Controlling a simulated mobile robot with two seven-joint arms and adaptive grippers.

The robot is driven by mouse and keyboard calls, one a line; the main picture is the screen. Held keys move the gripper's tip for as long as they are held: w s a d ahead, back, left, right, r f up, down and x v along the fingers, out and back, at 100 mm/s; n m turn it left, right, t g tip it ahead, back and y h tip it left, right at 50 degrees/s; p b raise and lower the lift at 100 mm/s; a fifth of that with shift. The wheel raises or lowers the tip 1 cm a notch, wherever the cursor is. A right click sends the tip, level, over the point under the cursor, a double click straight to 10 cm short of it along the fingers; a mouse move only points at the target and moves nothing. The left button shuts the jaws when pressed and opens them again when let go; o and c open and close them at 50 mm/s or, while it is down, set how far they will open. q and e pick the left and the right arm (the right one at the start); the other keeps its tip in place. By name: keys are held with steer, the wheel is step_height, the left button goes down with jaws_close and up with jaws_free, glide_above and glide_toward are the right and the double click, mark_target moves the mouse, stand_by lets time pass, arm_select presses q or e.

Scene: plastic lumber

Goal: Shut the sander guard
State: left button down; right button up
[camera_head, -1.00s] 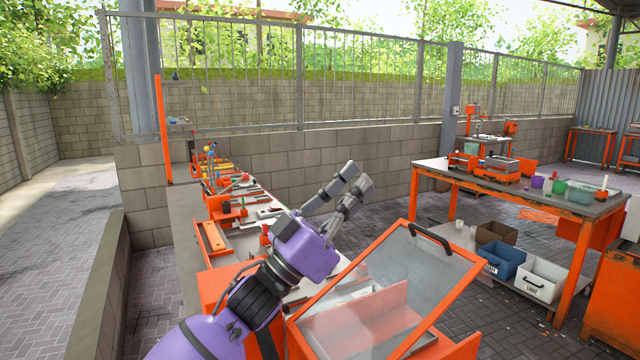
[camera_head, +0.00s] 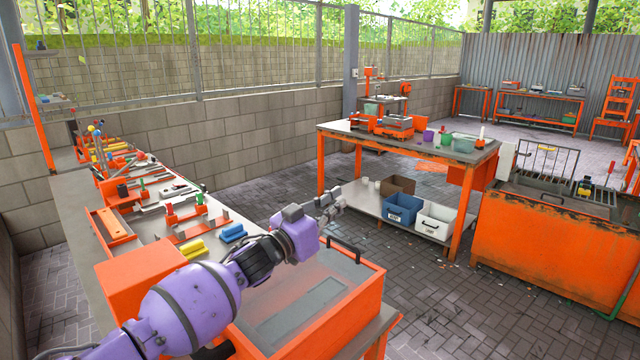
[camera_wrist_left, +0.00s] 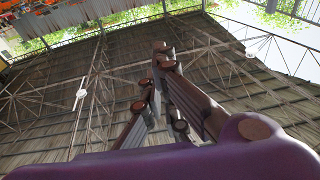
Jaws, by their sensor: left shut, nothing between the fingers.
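The sander guard (camera_head: 372,275), an orange frame with a clear pane and a black handle (camera_head: 345,248), lies low and looks flat over the orange sander (camera_head: 355,317) at the bottom centre of the head view. I see no clear gap under its visible edges, but my arm hides its back left part. My purple left arm reaches across above it. My left gripper (camera_head: 333,203) is shut and empty, beyond the handle and apart from it. In the left wrist view its fingers (camera_wrist_left: 162,75) point up towards the roof. My right gripper is not in view.
The workbench (camera_head: 80,225) on the left holds tools, yellow and blue blocks (camera_head: 232,233) and an orange tray (camera_head: 110,228). Beyond a paved gap stands an orange table (camera_head: 350,130) with bins below. A large orange tank (camera_head: 550,240) stands right.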

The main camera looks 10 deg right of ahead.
arm_select(q)
steer(key=f, duration=0.2)
steer(key=w+d+f+y, duration=0.1)
steer(key=f, duration=0.1)
steer(key=d+f+g+y, duration=0.1)
steer(key=f, duration=0.1)
steer(key=shift+w+d+f, duration=0.15)
steer(key=shift+w+f, duration=0.1)
steer(key=shift+f, duration=0.15)
steer(key=shift+d+f, duration=0.15)
steer(key=shift+f, duration=0.4)
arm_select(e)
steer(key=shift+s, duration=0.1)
